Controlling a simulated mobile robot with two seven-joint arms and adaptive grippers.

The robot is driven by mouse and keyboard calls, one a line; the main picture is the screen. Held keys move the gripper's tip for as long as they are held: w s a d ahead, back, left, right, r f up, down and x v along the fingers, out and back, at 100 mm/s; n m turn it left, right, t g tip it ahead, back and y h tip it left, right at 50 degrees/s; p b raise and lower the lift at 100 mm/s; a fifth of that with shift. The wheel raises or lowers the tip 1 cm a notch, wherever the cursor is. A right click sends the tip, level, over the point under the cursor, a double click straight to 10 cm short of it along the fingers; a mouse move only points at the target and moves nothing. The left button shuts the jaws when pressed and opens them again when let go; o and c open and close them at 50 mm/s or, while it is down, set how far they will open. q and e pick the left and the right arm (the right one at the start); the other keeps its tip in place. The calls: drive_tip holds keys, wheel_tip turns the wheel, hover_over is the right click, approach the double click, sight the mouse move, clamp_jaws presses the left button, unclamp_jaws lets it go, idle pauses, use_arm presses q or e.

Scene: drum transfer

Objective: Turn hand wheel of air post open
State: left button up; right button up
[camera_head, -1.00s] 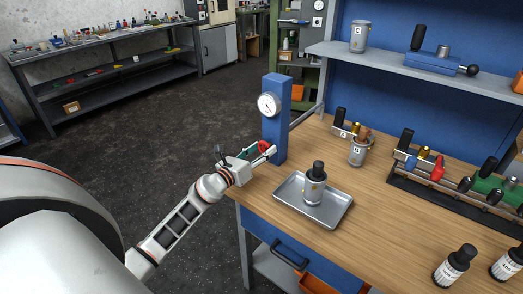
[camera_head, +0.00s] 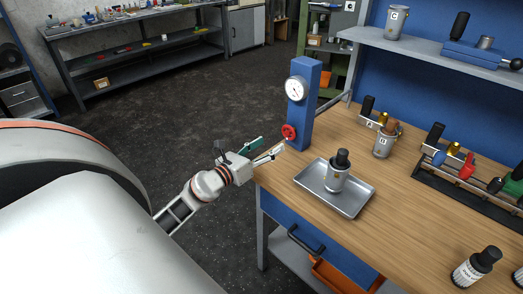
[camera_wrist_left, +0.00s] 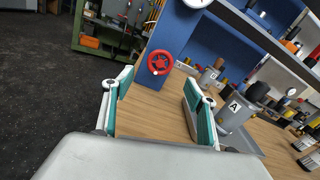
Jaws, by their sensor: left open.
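The air post (camera_head: 303,105) is a blue column at the left end of the wooden workbench, with a round white gauge (camera_head: 295,89) near its top. The red hand wheel (camera_head: 289,132) is on its lower front face. It also shows in the left wrist view (camera_wrist_left: 160,62), beyond and between the fingertips. My left gripper (camera_head: 267,149) is open and empty, its teal-padded fingers (camera_wrist_left: 158,105) pointing toward the wheel. It is apart from the wheel, a little to its lower left in the head view. My right gripper is not in view.
A metal tray (camera_head: 310,183) holding a grey canister with a black top (camera_head: 338,171) stands right of the post. A canister (camera_head: 382,146) and tool blocks stand farther right. A shelf (camera_head: 430,52) runs above the bench. Open floor lies left.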

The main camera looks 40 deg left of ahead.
use_arm(q)
drive_tip(key=shift+s+a, duration=0.1)
drive_tip(key=shift+s, duration=1.2)
